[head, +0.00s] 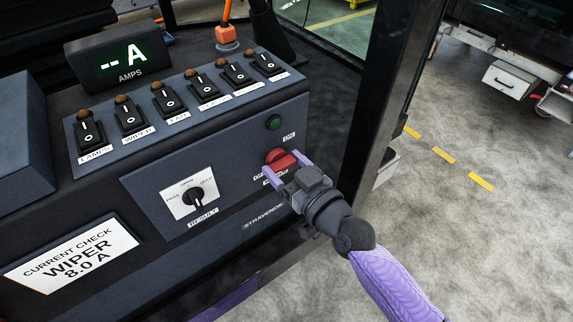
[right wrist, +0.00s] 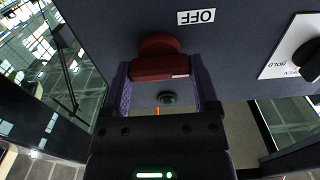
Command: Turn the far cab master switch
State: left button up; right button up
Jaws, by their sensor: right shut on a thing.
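The red master switch (head: 281,158) is on the dark front panel, right of the selector dial and below a green round lamp or button (head: 274,122). My right gripper (head: 286,166) reaches it from the lower right, with its purple fingers on either side of the red handle. The right wrist view shows the red handle (right wrist: 160,67) between the two fingers (right wrist: 162,80), which are shut on it. An OFF label (right wrist: 196,16) is beside it in that view. My left gripper is not in view.
A row of black rocker switches (head: 168,98) lines the upper panel, below an ammeter display (head: 122,61) reading "-- A". A selector dial (head: 193,196) and a "CURRENT CHECK WIPER 8.0 A" card (head: 72,257) are to the left. A dark cab post (head: 385,100) stands close at right.

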jog(key=m, duration=0.8)
jog(key=shift+d+m, duration=0.1)
jog(key=shift+m, duration=0.3)
jog(key=m, duration=0.4)
jog(key=shift+w+f, duration=0.1)
jog(key=shift+f+m, duration=0.1)
jog(key=shift+m, duration=2.4)
